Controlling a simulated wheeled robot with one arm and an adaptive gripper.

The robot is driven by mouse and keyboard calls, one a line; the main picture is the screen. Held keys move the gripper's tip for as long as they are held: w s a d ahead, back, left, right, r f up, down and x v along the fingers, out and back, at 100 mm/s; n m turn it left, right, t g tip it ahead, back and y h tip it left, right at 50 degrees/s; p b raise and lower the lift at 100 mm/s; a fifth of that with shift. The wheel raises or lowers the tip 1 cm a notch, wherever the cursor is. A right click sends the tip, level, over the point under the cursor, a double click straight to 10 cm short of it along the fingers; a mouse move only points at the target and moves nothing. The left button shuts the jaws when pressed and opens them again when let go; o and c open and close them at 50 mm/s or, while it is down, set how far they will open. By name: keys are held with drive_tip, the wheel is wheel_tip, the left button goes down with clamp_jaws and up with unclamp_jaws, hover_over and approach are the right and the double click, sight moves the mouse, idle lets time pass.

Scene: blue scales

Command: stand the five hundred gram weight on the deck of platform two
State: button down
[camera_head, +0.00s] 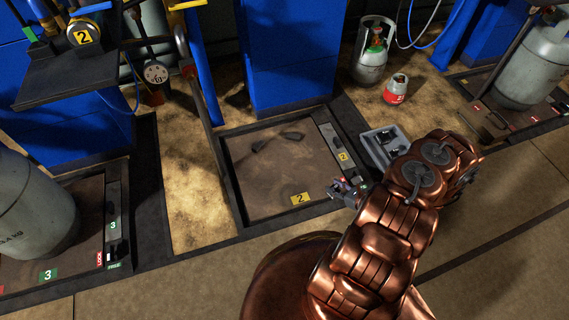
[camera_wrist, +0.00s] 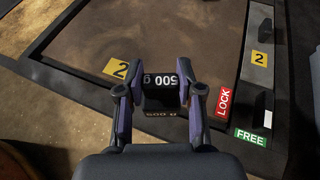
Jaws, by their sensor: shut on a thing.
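The black five hundred gram weight (camera_wrist: 160,105) carries pale "500 g" lettering and sits between the fingers of my gripper (camera_wrist: 160,92) in the wrist view. The fingers are shut on its two sides. In the head view my gripper (camera_head: 348,190) is at the front right corner of platform two, and the weight cannot be made out clearly there. The brown deck of platform two (camera_head: 262,175) has a dark frame and yellow "2" labels. The deck (camera_wrist: 160,30) fills the upper wrist view, beyond the weight. How high the weight is cannot be told.
A grey tray (camera_head: 372,151) with dark pieces is right of platform two. Red LOCK (camera_wrist: 224,103) and green FREE (camera_wrist: 250,137) labels mark the platform's right edge. Gas cylinders (camera_head: 372,62) stand behind.

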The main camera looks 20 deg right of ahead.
drive_tip(key=shift+s+a+f, duration=0.3)
drive_tip(key=shift+s+f, duration=0.3)
drive_tip(key=shift+s, duration=0.1)
drive_tip(key=shift+w+f+b, duration=0.15)
drive_tip(key=shift+w+b, duration=0.15)
drive_tip(key=b, duration=0.5)
hover_over(314, 175)
drive_tip(key=shift+s+f, duration=0.2)
drive_tip(key=shift+f, duration=0.45)
drive_tip(key=shift+d+f+b, duration=0.1)
drive_tip(key=shift+f+b, duration=1.15)
drive_tip(key=shift+f, duration=0.5)
drive_tip(key=c, duration=0.7)
unclamp_jaws()
drive_tip(key=shift+f, duration=0.1)
drive_tip(key=shift+c, duration=0.2)
